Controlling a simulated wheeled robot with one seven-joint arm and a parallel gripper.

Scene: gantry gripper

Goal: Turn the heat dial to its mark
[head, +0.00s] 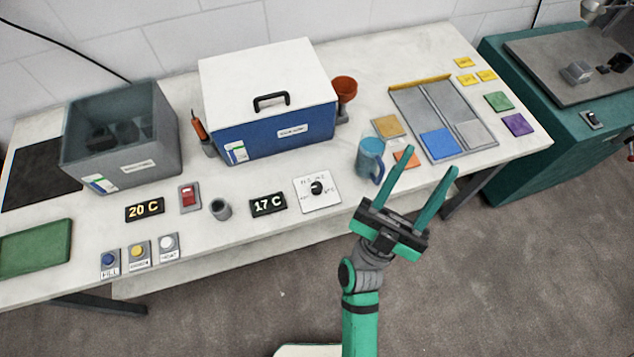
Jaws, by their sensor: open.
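The heat dial is a black knob (316,188) on a white square plate (318,203) with small printed marks around it. It sits near the front edge of the bench, right of a display reading 17 C (268,205). The marks are too small to read surely, and I cannot tell where the knob points. My gripper (428,160) is open and empty, with two green fingers pointing up and away. In the picture it is right of the dial and apart from it, just right of the blue mug.
A blue mug (369,160) stands between dial and gripper. Behind the dial is a blue box with a white lid (270,95). A grey bin (120,140), a 20 C display (145,211), a red switch (188,197) and several buttons (139,252) are left. A tray (469,105) is right.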

